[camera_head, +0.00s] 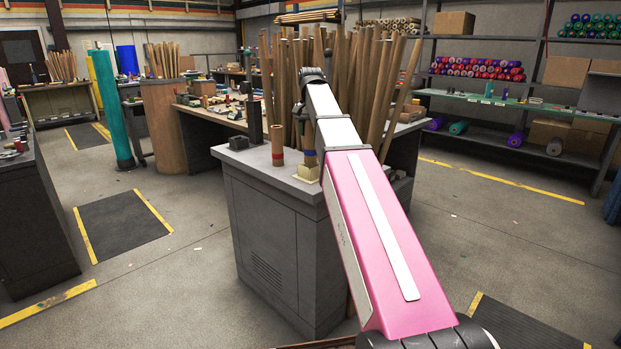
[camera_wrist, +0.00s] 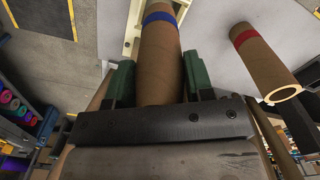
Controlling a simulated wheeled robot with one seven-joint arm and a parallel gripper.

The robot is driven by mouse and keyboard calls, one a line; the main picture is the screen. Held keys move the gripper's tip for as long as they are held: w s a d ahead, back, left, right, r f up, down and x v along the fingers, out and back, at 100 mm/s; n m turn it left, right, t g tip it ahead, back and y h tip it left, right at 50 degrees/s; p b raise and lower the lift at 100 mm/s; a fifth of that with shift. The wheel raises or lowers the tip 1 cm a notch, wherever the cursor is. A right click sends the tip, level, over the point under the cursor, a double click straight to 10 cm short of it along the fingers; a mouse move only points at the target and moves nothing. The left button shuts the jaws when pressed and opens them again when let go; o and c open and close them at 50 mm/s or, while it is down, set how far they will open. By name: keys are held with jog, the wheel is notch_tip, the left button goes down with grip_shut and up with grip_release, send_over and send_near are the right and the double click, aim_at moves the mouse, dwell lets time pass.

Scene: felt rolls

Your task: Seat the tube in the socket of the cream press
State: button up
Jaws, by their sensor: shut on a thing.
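My gripper (camera_wrist: 159,78) has its green pads shut on both sides of a brown cardboard tube (camera_wrist: 158,58) with a blue band. In the head view, the blue band of this tube (camera_head: 309,153) shows just above the cream press (camera_head: 306,173) on the grey counter; my arm hides much of the tube and gripper. In the wrist view, the tube's banded far end reaches the cream press (camera_wrist: 132,25) at the top edge. The socket is out of sight, so I cannot tell whether the tube's end is inside it.
A similar tube with a red band (camera_head: 277,146) stands upright on the counter (camera_head: 262,166), left of the press; it also shows in the wrist view (camera_wrist: 262,62). A dark upright tool (camera_head: 254,122) stands at the left. Many tall brown tubes (camera_head: 345,85) crowd close behind.

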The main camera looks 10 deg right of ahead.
aim_at(311, 145)
jog(key=shift+f, duration=2.85)
dwell(3.2)
jog(key=o, duration=1.1)
jog(key=shift+c, duration=0.9)
jog(key=shift+c, duration=0.8)
jog(key=o, duration=0.6)
